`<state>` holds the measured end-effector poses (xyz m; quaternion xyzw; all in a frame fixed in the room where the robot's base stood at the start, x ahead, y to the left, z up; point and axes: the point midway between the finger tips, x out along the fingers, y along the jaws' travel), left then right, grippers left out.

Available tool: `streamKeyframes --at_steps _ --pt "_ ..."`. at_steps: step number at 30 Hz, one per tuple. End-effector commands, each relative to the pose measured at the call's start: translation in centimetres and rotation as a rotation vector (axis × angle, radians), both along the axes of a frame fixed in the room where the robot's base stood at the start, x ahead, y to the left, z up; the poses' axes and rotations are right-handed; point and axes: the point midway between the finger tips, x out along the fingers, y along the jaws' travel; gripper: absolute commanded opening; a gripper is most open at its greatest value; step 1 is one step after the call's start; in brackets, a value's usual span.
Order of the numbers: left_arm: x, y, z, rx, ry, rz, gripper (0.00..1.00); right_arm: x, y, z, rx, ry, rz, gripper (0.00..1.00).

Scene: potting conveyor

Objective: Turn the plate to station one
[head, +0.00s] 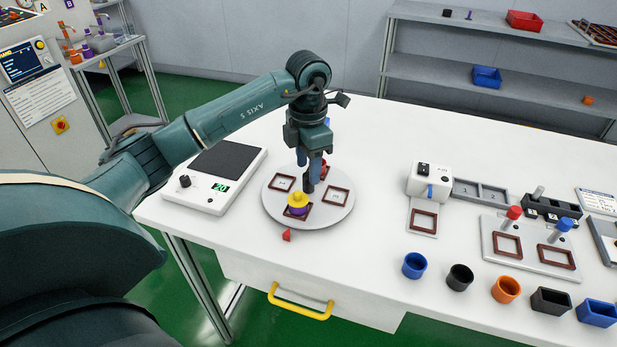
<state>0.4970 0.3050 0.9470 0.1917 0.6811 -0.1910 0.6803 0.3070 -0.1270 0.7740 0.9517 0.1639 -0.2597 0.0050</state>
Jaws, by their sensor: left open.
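The round grey plate (282,215) lies on the white table, left of its middle. It carries several brown square frames, one at its left (282,183) and one at its right (341,197). A purple and yellow piece (298,203) sits in the front frame. A red piece (323,170) shows at the back, partly hidden by my gripper. My left gripper (309,187) points down over the middle of the plate and is open. I cannot tell whether its fingers touch anything. A small red pointer (287,235) lies at the plate's front edge. My right gripper is not in view.
A scale with a green display (220,187) stands left of the plate. A white device (430,181) and a grey board with two frames (528,250) stand to the right. Several cups, including a blue one (414,265), line the front right. The table between plate and device is clear.

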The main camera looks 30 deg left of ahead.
Motion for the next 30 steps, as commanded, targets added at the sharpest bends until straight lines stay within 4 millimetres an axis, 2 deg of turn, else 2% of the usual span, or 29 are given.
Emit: streamKeyframes --at_steps 3,9,19,30 --pt "-0.1 0.0 -2.1 -0.001 0.003 -0.001 0.45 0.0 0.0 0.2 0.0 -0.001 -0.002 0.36" --pt "0.0 0.0 -4.0 -0.002 0.0 -0.001 0.45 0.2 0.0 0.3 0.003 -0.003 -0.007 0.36" --pt "0.0 0.0 -4.3 -0.001 -0.001 -0.001 0.45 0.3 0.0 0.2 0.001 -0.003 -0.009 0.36" --pt "0.0 -0.1 -4.3 -0.002 -0.001 -0.001 0.16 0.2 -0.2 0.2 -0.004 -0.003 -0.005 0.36"
